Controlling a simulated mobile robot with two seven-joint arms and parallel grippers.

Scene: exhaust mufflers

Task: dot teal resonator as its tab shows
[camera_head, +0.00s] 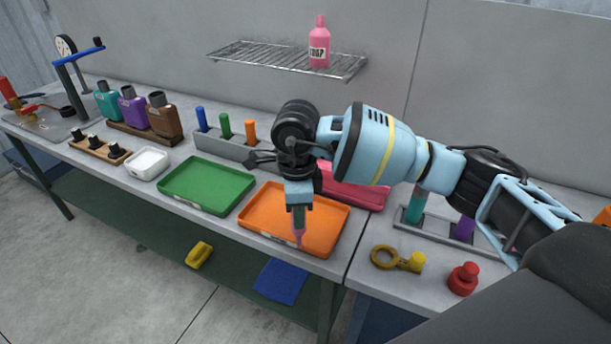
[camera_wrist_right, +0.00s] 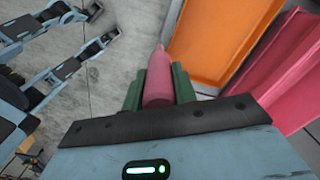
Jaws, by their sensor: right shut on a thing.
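My right gripper (camera_head: 299,215) points down over the front of the orange tray (camera_head: 262,200). It is shut on a slim pink bottle-like tool with a tapered tip (camera_wrist_right: 158,85); the tool's lower end shows in the head view (camera_head: 299,236). Two teal things are in view: a boxy teal can with a dark neck (camera_head: 108,105) at the back left, and an upright teal cylinder (camera_head: 415,205) in a rack at right. I cannot tell which is the resonator, and no tab is legible. My left gripper is not in view.
A green tray (camera_head: 205,186) is left of the orange one; a pink tray (camera_head: 350,188) is behind my arm. A grey holder (camera_head: 226,143) has blue, green and orange sticks. A purple cylinder (camera_head: 463,228), a brass ring (camera_head: 385,258) and a red knob (camera_head: 463,279) are at right.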

